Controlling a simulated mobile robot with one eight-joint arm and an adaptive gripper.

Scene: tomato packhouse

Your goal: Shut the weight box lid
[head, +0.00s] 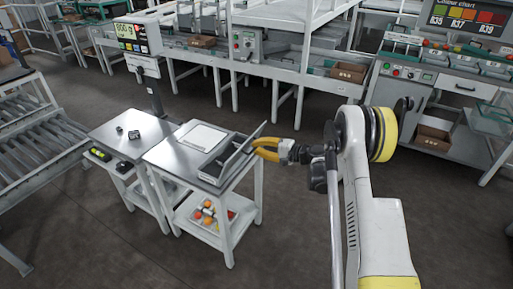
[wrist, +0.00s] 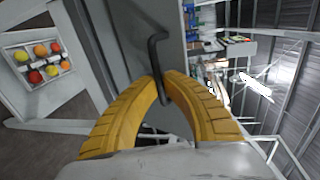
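The weight box (head: 212,171) is a low grey box on the small steel-topped table. Its lid (head: 246,148) stands raised along the box's right side, tilted and open. In the wrist view the lid is a grey panel (wrist: 125,40) with a dark bent bar handle (wrist: 153,50). My gripper (head: 258,149) is at the lid's outer right side. In the wrist view its two yellow fingers (wrist: 163,84) close around the lower part of the handle, with the bar between the tips.
A white tray or sheet (head: 202,137) lies behind the box on the table (head: 168,158). A crate of tomatoes (head: 196,220) sits on the lower shelf. The floor right of the table is clear.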

